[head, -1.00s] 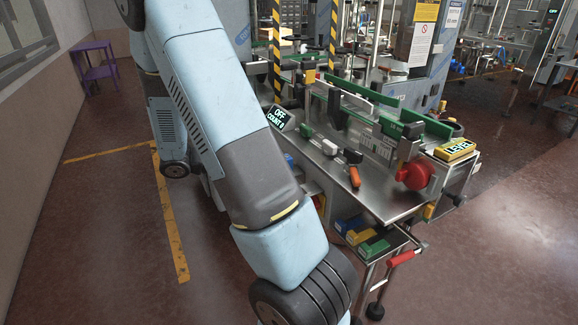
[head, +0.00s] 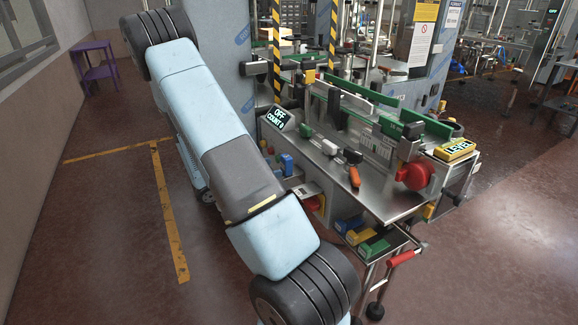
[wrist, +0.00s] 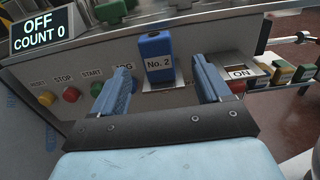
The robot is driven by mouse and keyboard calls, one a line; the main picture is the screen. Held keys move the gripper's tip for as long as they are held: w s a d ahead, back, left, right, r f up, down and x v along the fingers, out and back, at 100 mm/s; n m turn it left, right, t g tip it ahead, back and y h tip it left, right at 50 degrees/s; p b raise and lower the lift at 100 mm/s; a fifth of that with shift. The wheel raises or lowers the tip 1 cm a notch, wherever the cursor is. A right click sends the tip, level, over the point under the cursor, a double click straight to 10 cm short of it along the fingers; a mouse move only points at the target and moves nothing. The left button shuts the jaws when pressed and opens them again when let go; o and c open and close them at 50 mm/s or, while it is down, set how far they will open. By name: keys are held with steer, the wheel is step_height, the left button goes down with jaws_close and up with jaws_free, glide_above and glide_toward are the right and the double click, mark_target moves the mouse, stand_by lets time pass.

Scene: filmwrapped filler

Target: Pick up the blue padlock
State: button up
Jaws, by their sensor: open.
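The blue padlock (wrist: 157,48), a blue block with a white "No. 2" label, is at the front panel of the machine in the wrist view. My gripper (wrist: 160,67) is open, with one blue finger to the left of the padlock and the other to the right. Gaps show on both sides, and I see no contact. The padlock stands upright in the picture; its shackle cannot be made out. In the head view a small blue block (head: 287,163) on the machine's front looks like the padlock. My gripper cannot be made out there.
The panel has yellow, red and green buttons (wrist: 70,94) left of the fingers and an "ON" plate (wrist: 241,72) at right. An "OFF COUNT 0" display (wrist: 42,30) is at upper left. Coloured boxes (head: 374,247) sit on a low shelf.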

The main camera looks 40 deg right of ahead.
mark_target(283, 164)
steer(key=shift+x, duration=3.65)
steer(key=shift+w, duration=0.15)
steer(key=c, duration=1.3)
steer(key=shift+o, duration=0.2)
steer(key=shift+r, duration=0.1)
